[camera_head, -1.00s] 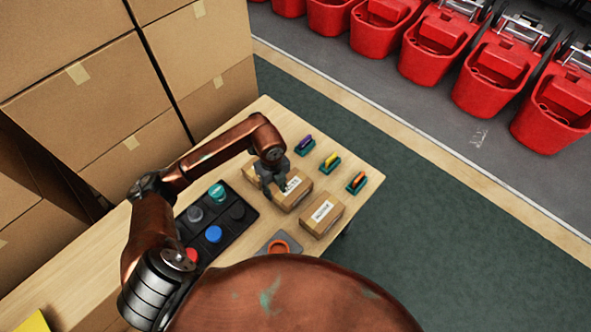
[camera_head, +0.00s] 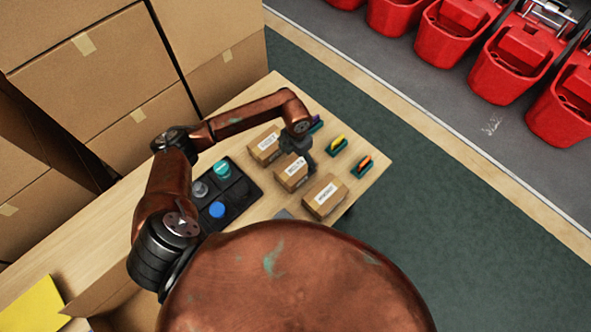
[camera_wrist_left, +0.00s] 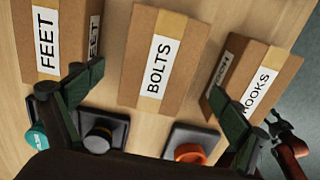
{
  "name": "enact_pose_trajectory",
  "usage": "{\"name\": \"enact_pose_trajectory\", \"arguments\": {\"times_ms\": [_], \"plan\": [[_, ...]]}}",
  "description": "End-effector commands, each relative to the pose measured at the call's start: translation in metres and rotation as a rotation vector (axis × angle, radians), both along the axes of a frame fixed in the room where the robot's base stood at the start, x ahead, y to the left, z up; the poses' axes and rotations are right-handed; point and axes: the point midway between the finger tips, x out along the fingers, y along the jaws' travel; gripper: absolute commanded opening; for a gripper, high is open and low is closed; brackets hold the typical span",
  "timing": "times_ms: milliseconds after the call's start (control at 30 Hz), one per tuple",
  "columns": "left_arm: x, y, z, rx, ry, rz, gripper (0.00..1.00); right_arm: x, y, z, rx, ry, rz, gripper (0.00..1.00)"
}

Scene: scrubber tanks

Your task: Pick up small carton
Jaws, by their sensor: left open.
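Three small brown cartons stand in a row on the wooden table: FEET (camera_head: 264,144), BOLTS (camera_head: 290,173) and HOOKS (camera_head: 325,197). In the left wrist view, the BOLTS carton (camera_wrist_left: 158,62) is in the middle, with FEET (camera_wrist_left: 55,45) left and HOOKS (camera_wrist_left: 258,82) right. My left gripper (camera_head: 303,164) is open and empty at the BOLTS carton, partly hiding it in the head view. In the wrist view its fingers (camera_wrist_left: 155,92) spread on either side of that carton's near part, apart from it. A copper part with a dark tip, apparently my right gripper (camera_wrist_left: 277,128), shows at lower right.
A black tray (camera_head: 240,208) with coloured round caps lies left of the cartons. Holders with yellow (camera_head: 337,144) and orange (camera_head: 363,165) pieces stand beyond them. Large boxes (camera_head: 110,70) are stacked at left.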

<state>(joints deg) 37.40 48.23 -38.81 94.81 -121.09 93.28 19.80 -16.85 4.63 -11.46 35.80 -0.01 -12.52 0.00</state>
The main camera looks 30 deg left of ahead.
Motion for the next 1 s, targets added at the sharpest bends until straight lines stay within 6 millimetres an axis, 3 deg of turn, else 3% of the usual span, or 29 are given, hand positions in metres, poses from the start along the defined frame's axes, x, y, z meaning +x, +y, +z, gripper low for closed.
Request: {"name": "enact_pose_trajectory", "arguments": {"times_ms": [533, 767, 1000], "plan": [[0.0, 0.002, -0.063, -0.001, 0.003, 0.006, 0.93, -0.013, -0.001, -0.002, -0.002, 0.018, -0.002, 0.4], [0.0, 0.003, -0.066, 0.001, 0.0, 0.006, 0.93, -0.013, -0.001, -0.002, -0.002, 0.017, -0.002, 0.4], [0.0, 0.003, -0.066, 0.001, 0.0, 0.006, 0.78, -0.011, 0.0, -0.002, -0.001, 0.015, -0.002, 0.4]]}}
